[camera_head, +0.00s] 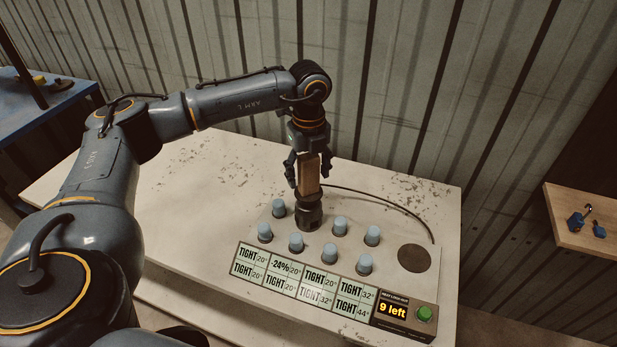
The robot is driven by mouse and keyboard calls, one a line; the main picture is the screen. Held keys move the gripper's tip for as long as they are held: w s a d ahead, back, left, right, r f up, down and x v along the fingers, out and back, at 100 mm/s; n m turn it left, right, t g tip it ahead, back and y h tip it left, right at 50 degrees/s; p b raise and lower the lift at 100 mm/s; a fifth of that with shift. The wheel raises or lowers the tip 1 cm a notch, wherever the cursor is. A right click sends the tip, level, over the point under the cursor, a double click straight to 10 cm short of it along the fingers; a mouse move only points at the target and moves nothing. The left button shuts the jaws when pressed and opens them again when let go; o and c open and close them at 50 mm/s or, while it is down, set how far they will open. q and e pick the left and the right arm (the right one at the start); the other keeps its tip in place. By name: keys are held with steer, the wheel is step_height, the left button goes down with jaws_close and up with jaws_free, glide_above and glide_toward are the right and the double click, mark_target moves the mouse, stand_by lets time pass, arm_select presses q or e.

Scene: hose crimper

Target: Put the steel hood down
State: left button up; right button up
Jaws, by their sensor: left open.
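The steel hood (309,217) is a dark, round metal piece with a tan wooden grip (309,186) standing up from it. It appears upright at the back of the panel, among the blue-capped posts, and whether it covers a post is hidden. My left gripper (308,168) points down from above with its fingers open on either side of the wooden grip. Whether a finger touches the grip I cannot tell. My right gripper is out of view.
Several blue-capped posts (340,226) surround the hood. A dark round pad (412,258) lies right, near a curved cable (402,205). The pale tabletop (190,215) is clear at left.

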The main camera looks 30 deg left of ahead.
arm_select(q)
step_height(320, 180, up, 11)
steer(key=shift+f+b, duration=0.15)
steer(key=shift+b, duration=0.9)
